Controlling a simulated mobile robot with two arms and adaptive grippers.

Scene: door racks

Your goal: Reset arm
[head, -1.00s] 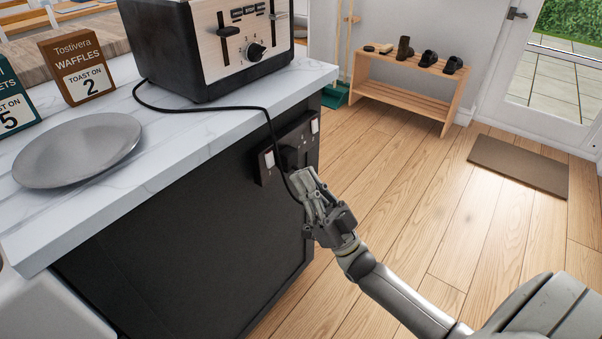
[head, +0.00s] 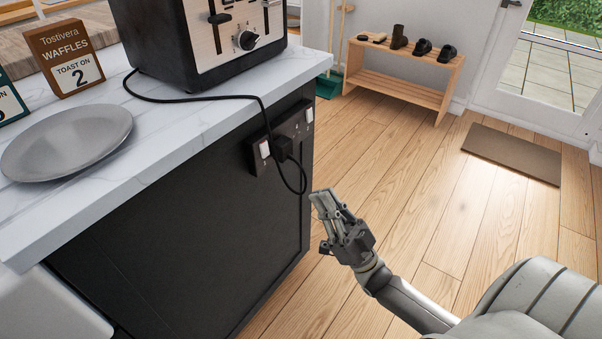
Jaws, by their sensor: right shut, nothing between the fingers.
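My right gripper (head: 322,200) is shut and empty. It is in the middle of the head view, to the right of the black counter side, over the wooden floor. It is apart from the wall socket (head: 264,163) on the counter's end. A black plug (head: 284,146) sits in the socket, and its cord (head: 303,172) loops down and runs up over the counter edge to the toaster (head: 200,50). My left gripper is not in view.
The white marble counter (head: 185,128) holds a grey plate (head: 68,142), a brown waffles sign (head: 66,62) and part of a teal sign (head: 8,105). A wooden shoe bench (head: 400,85), a doormat (head: 512,153) and a glass door stand farther back. The wooden floor around my gripper is clear.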

